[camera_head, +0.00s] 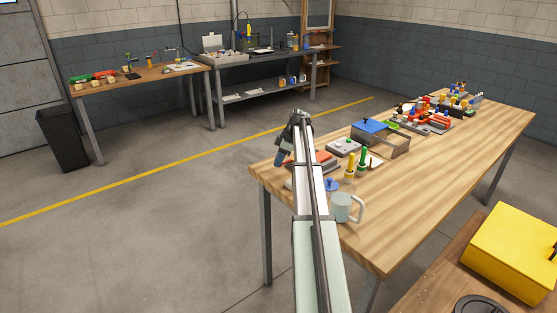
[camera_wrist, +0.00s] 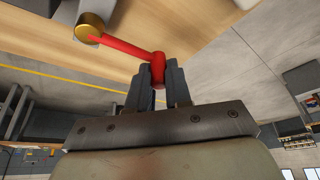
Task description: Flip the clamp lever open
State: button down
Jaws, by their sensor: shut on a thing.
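The clamp lever (camera_wrist: 125,47) is a red bar in the wrist view. It runs from a brass-coloured round piece (camera_wrist: 89,28) at upper left to a thicker red end between my fingers. My gripper (camera_wrist: 160,68) is shut on that red end, with one dark finger on each side. In the head view my gripper (camera_head: 281,157) points down at the table's near left corner. The lever cannot be made out there, and my arm covers part of that corner.
The wooden table (camera_head: 440,185) holds a grey mug (camera_head: 341,207), yellow and green upright pieces (camera_head: 363,160), a grey box with a blue lid (camera_head: 371,126) and several coloured parts farther back. Its front right part is clear. A yellow box (camera_head: 515,250) stands at lower right.

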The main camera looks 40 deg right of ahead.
jog(key=shift+s+f, duration=0.1)
jog(key=shift+s, duration=0.1)
jog(key=c, duration=1.1)
grip_release()
jog(key=shift+w, duration=0.1)
jog(key=shift+o, duration=0.2)
jog(key=v, duration=1.4)
